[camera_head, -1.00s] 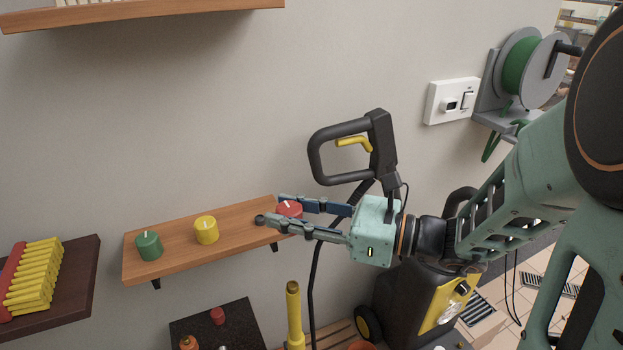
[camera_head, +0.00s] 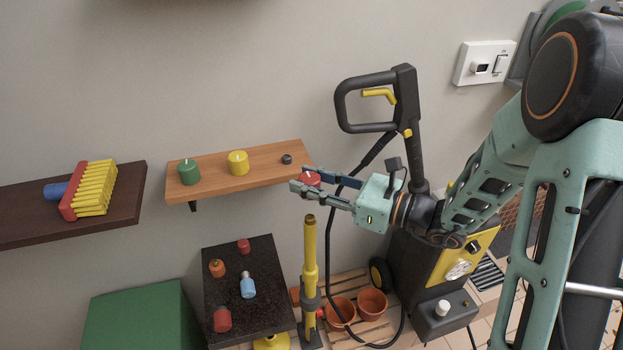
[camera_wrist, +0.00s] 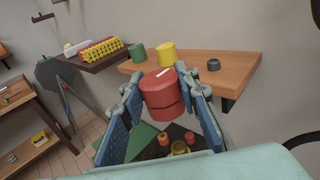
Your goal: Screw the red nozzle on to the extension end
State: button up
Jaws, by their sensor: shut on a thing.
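My gripper (camera_head: 308,184) is shut on the red nozzle (camera_wrist: 160,93), a short red cylinder with a pale mark on its top. It holds the nozzle upright in the air, in front of the right end of the wooden shelf. In the head view the red nozzle (camera_head: 312,178) shows partly between the fingers. The yellow extension (camera_head: 310,255) stands upright below my gripper, with its open end at the top. The nozzle is above that end and apart from it.
A green nozzle (camera_head: 189,172), a yellow nozzle (camera_head: 238,162) and a small dark ring (camera_head: 287,159) sit on the wooden shelf (camera_head: 262,185). A dark table (camera_head: 262,262) holds several small items. A pressure washer (camera_head: 430,245) and terracotta pots (camera_head: 372,302) stand right of the extension.

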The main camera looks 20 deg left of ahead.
aim_at(310, 217)
jog(key=shift+f+b, duration=2.35)
jog(key=shift+f, duration=0.6)
jog(key=shift+f+b, duration=1.05)
jog(key=shift+f, duration=0.35)
jog(key=o, duration=1.1)
jog(key=shift+d, duration=0.1)
jog(key=v, duration=1.2)
jog(key=shift+s+r, duration=0.1)
